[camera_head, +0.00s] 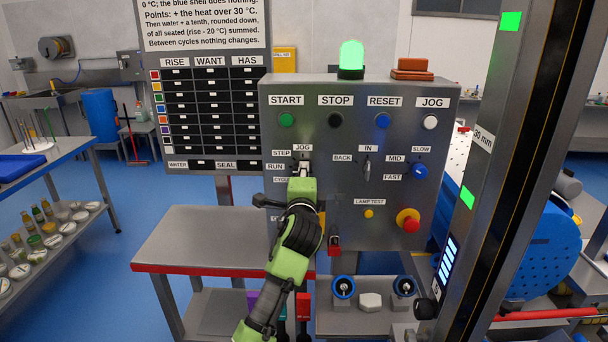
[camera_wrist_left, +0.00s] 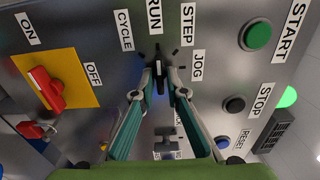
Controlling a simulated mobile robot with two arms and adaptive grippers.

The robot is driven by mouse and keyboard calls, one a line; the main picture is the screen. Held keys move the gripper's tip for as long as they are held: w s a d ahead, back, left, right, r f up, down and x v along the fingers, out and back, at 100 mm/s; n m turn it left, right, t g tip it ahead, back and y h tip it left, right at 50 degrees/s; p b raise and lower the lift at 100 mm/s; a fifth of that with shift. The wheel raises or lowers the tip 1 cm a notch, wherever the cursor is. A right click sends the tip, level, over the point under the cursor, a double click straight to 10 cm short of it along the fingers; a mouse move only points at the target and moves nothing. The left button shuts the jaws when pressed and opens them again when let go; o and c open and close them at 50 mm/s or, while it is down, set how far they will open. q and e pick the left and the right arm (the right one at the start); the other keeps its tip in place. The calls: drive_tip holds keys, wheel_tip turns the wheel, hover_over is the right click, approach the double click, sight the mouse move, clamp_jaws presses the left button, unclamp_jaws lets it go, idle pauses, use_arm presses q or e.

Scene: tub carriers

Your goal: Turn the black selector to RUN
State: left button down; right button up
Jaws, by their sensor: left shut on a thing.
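The black selector (camera_wrist_left: 160,74) is on the grey control panel (camera_head: 335,235). The labels CYCLE, RUN (camera_wrist_left: 154,15), STEP and JOG fan out around it in the left wrist view. My left gripper (camera_wrist_left: 160,72) is shut on the selector, with one finger on each side of its knob. In the head view my left gripper (camera_head: 302,172) is at the panel's left part, right of the RUN label (camera_head: 274,167), and hides the selector. My right gripper is not in view.
A red switch handle (camera_wrist_left: 46,88) on a yellow plate and a red padlock (camera_wrist_left: 32,130) are close to the selector. START (camera_head: 287,119) and other buttons are above it. A red emergency button (camera_head: 408,220) is at lower right. A green lamp (camera_head: 351,55) is lit on top.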

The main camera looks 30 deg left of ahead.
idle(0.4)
use_arm(q)
drive_tip(key=c, duration=2.1)
unclamp_jaws()
drive_tip(key=v, duration=1.2)
drive_tip(key=shift+s, duration=0.1)
drive_tip(key=shift+f, duration=0.15)
